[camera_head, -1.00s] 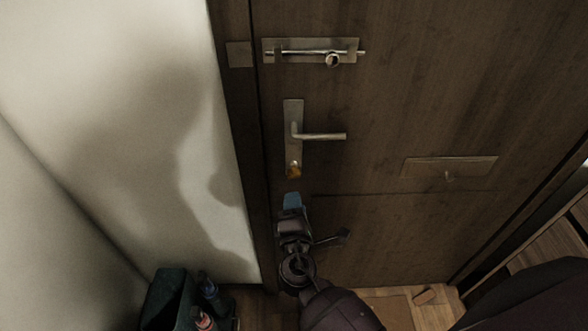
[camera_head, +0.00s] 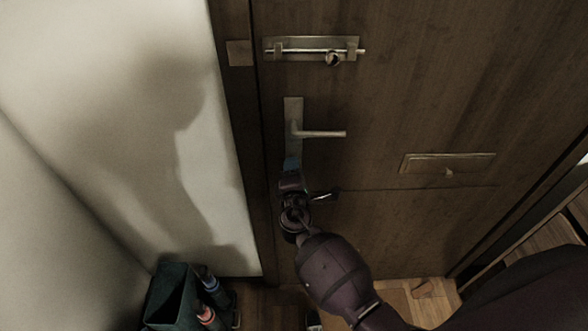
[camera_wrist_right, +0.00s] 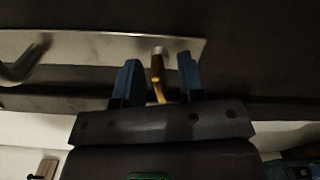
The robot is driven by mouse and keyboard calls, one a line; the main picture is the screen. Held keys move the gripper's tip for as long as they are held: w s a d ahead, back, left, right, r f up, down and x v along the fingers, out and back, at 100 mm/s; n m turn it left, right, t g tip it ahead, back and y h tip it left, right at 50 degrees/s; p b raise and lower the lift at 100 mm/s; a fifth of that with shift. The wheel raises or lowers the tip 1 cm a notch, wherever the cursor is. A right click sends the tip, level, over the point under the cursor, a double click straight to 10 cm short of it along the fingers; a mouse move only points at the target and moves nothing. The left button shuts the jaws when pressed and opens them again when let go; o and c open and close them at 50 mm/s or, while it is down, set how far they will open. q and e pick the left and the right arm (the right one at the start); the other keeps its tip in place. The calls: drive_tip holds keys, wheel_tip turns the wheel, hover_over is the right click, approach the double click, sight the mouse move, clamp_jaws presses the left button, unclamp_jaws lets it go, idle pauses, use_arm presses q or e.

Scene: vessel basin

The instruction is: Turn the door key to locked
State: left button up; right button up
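The dark wooden door (camera_head: 420,100) fills the head view. Its metal lock plate (camera_head: 293,110) carries a lever handle (camera_head: 322,134). My right gripper (camera_head: 292,165) is at the lower end of this plate and hides the key in the head view. In the right wrist view the brass-yellow key (camera_wrist_right: 157,82) sticks out of the plate (camera_wrist_right: 110,45). The blue fingers of my right gripper (camera_wrist_right: 158,80) stand open on either side of it, with a gap to each finger. My left gripper is not in view.
A sliding bolt (camera_head: 310,49) is higher on the door and a letter flap (camera_head: 448,163) is to the right. A pale wall (camera_head: 100,120) is close on the left. A dark bin (camera_head: 170,295) with bottles (camera_head: 212,290) beside it stands at the bottom left.

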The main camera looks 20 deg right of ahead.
clamp_jaws()
drive_tip(key=shift+f+m+b, duration=0.2)
drive_tip(key=shift+m+b, duration=0.5)
drive_tip(key=shift+b, duration=0.45)
drive_tip(key=shift+r+m+b, duration=0.1)
drive_tip(key=shift+m+b, duration=0.8)
drive_tip(key=shift+r, duration=0.1)
unclamp_jaws()
drive_tip(key=shift+s, duration=0.15)
